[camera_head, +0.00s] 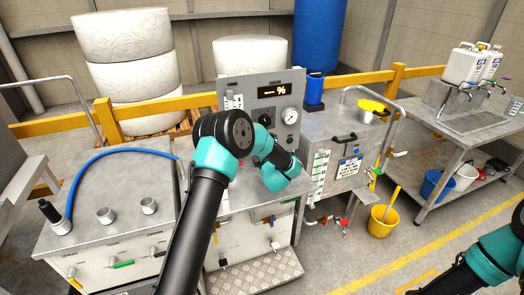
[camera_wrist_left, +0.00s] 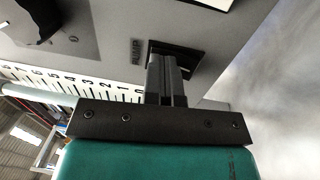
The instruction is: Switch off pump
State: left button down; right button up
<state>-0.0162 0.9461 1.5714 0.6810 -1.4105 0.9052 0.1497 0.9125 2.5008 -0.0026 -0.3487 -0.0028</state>
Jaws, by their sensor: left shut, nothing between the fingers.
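The grey control panel (camera_head: 232,84) stands upright behind the steel bench, with a lit display (camera_head: 281,90) and a round gauge (camera_head: 290,116). In the left wrist view, a dark square switch plate (camera_wrist_left: 190,56) sits on the panel beside a small label (camera_wrist_left: 137,52) that seems to read PUMP. My left gripper (camera_wrist_left: 167,66) is shut and empty, its fingertips in front of that plate. The fingers cover much of it, so the switch position and any contact cannot be told. In the head view, my left arm hides this part of the panel and the fingers.
A scale strip (camera_wrist_left: 90,86) runs close beside my left gripper. A steel tank (camera_head: 345,130) with valves stands right of the panel. A blue hose (camera_head: 120,153) arches over the bench top at left. A yellow bucket (camera_head: 383,223) is on the floor; open floor lies around it.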

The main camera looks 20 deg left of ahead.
pick_arm(q)
jog(key=shift+s, duration=0.1)
jog(key=r+v, duration=0.2)
jog(key=v, duration=1.1)
jog(key=shift+s+d+r, duration=0.25)
jog(key=shift+d+r, duration=0.1)
jog(key=shift+r, duration=0.05)
jog(key=shift+f, duration=0.1)
